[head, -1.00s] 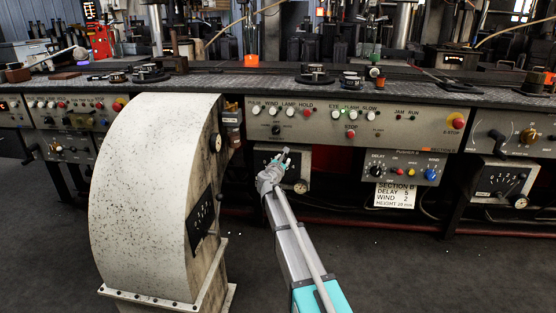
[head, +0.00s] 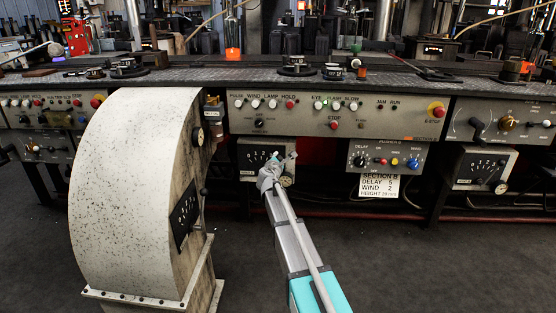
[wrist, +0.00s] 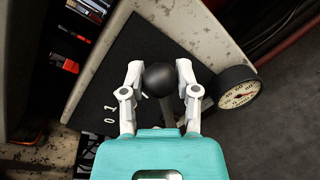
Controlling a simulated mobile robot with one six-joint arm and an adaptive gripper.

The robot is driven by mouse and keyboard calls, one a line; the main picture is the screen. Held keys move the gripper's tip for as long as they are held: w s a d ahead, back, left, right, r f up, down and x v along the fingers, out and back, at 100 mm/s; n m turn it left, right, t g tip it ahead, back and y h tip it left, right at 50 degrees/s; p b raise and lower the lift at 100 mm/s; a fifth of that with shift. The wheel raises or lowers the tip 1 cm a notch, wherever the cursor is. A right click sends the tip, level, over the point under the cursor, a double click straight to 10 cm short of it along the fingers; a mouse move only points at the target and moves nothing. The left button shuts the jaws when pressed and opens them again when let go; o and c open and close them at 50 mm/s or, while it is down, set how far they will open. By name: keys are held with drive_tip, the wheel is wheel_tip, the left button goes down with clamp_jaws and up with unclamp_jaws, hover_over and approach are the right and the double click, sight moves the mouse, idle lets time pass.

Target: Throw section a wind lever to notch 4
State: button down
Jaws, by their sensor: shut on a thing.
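A lever with a round black knob (wrist: 159,78) stands out from a black notch plate (wrist: 112,82). White digits 0 and 1 show at the plate's lower left in the wrist view; the other digits there are hidden. My gripper (wrist: 160,72) is shut on the knob, one finger on each side. In the head view my gripper (head: 282,159) is at the right part of a grey lever box (head: 243,160) with a black numbered plate, under the long control panel. The lever is hidden there by my gripper, so its notch cannot be read.
A round gauge (wrist: 237,87) sits close to the right finger. A big speckled white housing (head: 125,190) stands at left. Another lever box (head: 466,182) is at far right. A "Section B, delay 5, wind 2" card (head: 379,187) hangs under a knob box. Dark floor is clear in front.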

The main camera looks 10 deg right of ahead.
drive_tip(key=shift+s+d, duration=0.1)
drive_tip(key=shift+d, duration=0.05)
drive_tip(key=shift+c, duration=1.7)
unclamp_jaws()
